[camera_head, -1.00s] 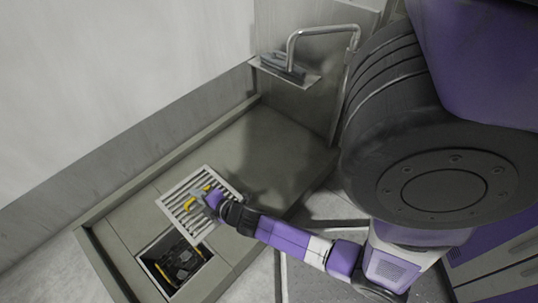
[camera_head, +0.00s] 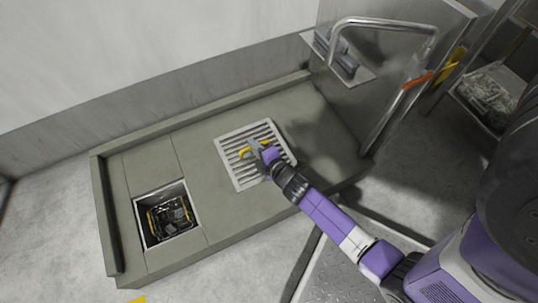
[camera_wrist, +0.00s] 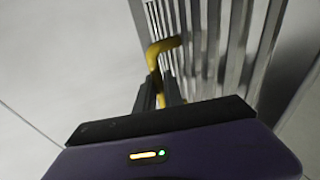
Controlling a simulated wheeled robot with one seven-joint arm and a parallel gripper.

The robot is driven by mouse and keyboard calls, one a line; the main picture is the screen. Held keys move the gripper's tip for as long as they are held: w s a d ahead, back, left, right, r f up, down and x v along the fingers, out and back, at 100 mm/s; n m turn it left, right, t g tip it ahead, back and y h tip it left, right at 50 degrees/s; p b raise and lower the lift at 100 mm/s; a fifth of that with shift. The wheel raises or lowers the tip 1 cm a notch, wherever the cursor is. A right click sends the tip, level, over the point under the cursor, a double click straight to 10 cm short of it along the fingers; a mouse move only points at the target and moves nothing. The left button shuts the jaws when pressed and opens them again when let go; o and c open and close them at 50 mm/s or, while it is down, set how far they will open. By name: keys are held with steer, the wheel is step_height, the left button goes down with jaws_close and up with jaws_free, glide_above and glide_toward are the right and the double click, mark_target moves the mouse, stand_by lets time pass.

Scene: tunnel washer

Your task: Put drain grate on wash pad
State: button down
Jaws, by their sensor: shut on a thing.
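The drain grate (camera_head: 231,171) is a pale square frame with parallel slats and a yellow handle (camera_head: 245,153). My gripper (camera_head: 257,150) is shut on this handle. In the wrist view the dark fingers (camera_wrist: 158,92) close on the yellow handle (camera_wrist: 160,46), with the slats (camera_wrist: 222,45) beyond. The grate is over the grey wash pad (camera_head: 150,160), right of the square drain opening (camera_head: 168,214). I cannot tell whether it touches the pad or hangs just above it.
The open drain pit holds a dark object with yellow parts (camera_head: 169,215). A low curb edges the pad. A metal panel with a bent rail (camera_head: 385,24) and small shelf (camera_head: 338,60) stands at the back right. A rack (camera_head: 490,95) is at the far right. The pad's right part is bare.

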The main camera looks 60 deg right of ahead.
step_height(320, 180, down, 19)
steer(key=b, duration=1)
steer(key=shift+w+d+r, duration=0.1)
steer(key=shift+r, duration=0.05)
steer(key=shift+f+b, duration=0.2)
steer(key=shift+b, duration=0.25)
steer(key=c, duration=1.5)
jaws_free()
steer(key=shift+f, duration=0.1)
steer(key=shift+o, duration=0.2)
